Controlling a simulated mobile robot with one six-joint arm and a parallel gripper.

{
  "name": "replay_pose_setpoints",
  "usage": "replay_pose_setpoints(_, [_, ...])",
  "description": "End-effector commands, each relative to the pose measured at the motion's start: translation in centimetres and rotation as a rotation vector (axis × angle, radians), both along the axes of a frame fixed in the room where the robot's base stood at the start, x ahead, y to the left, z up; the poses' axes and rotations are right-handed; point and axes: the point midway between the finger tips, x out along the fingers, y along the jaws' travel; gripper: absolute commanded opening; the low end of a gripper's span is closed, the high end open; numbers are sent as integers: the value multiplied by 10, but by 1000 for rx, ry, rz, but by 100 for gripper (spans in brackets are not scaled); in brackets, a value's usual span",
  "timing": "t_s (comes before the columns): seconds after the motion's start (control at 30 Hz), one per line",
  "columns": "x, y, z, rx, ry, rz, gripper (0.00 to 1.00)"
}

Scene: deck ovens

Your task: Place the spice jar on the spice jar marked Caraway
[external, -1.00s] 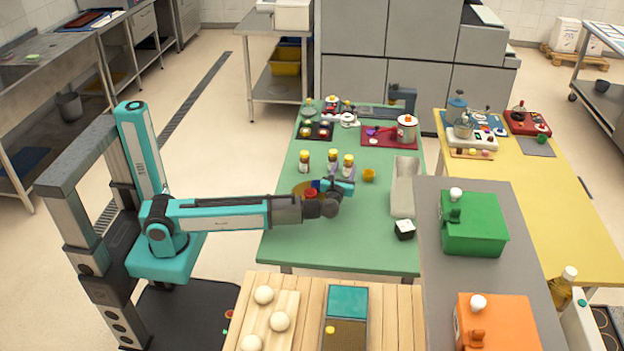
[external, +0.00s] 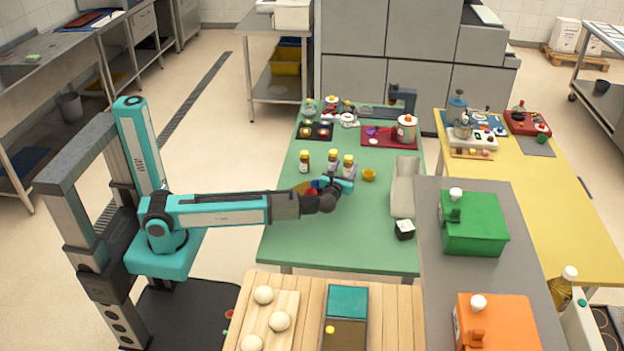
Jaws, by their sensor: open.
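One spice jar (external: 304,161) is apart at the left. A middle spice jar (external: 332,157) and a right spice jar (external: 348,164) stand close together. The label writing is too small to read, so I cannot tell which is Caraway. My gripper (external: 343,184) is open, just in front of the middle and right jars in the picture. It hides their lower parts, and I cannot tell whether it touches either one.
An orange cup (external: 369,174) stands right of my gripper. A partly hidden red and blue item (external: 312,188) lies behind my arm. A pale long tray (external: 404,185) and a black-and-white box (external: 404,230) stand at the right. The green table's front (external: 335,250) is clear.

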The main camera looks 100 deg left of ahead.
Motion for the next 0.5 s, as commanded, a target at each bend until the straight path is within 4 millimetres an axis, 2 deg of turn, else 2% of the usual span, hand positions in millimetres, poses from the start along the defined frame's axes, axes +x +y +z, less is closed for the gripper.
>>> replay_pose_setpoints(0.03, [-2,5,6,-11,11,-15,52])
replay_pose_setpoints(0.5, [-2,30,0,-108,90,-202,52])
